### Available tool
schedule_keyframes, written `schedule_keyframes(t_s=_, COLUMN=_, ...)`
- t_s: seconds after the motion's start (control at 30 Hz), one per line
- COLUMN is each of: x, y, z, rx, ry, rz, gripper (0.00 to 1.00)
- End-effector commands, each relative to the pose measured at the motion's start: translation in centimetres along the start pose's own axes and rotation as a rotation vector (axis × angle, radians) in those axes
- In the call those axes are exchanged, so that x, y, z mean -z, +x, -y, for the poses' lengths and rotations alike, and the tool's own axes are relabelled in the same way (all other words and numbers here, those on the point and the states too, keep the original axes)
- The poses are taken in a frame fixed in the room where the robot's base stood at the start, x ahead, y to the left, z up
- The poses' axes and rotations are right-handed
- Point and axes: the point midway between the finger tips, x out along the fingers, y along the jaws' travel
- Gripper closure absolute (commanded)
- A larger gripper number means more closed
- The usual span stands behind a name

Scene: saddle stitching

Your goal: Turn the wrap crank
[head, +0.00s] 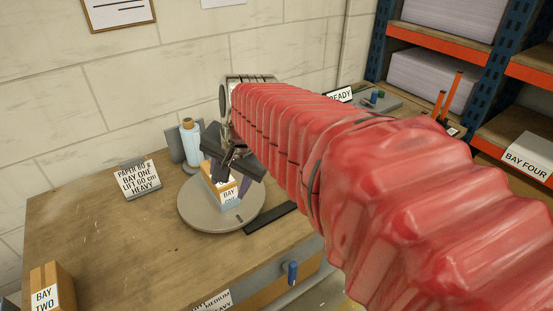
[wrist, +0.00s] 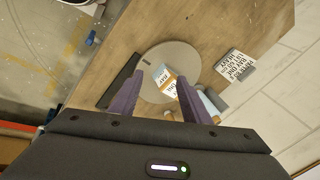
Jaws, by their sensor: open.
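A blue crank handle (head: 292,271) sticks up at the bench's front side in the head view. What looks like the same blue knob (wrist: 91,38) shows at upper left in the wrist view, well away from my gripper. A round grey turntable (head: 190,212) lies on the bench and bears a small carton labelled BAY ONE (head: 228,196). The carton also shows in the wrist view (wrist: 171,82). My gripper (head: 231,177) is open above the turntable, its purple fingers (wrist: 160,76) appearing on either side of the carton. I cannot tell whether they touch it.
A bluish film roll (head: 190,145) stands behind the turntable. A paper sign (head: 137,178) stands left of it. A BAY TWO carton (head: 46,290) is at front left. A dark bar (head: 268,218) lies right of the turntable. Shelving (head: 520,70) is at right. The left bench top is mostly clear.

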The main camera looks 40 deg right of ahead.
Motion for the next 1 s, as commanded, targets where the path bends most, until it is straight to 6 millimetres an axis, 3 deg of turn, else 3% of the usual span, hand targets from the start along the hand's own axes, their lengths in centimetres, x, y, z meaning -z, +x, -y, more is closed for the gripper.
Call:
schedule_keyframes(t_s=0.03, x=1.8, y=0.5, z=-0.1, rx=-0.009, ry=0.105, rz=0.005, gripper=0.57)
schedule_keyframes(t_s=0.37, x=12.2, y=3.4, z=-2.2, rx=-0.032, ry=0.794, rz=0.028, gripper=0.57)
schedule_keyframes(t_s=0.7, x=22.9, y=7.0, z=-8.5, rx=-0.039, ry=1.504, rz=0.048, gripper=0.57)
schedule_keyframes(t_s=0.83, x=26.1, y=8.2, z=-11.3, rx=-0.038, ry=1.728, rz=0.057, gripper=0.57)
schedule_keyframes(t_s=1.0, x=28.0, y=8.8, z=-13.3, rx=-0.034, ry=1.879, rz=0.063, gripper=0.57)
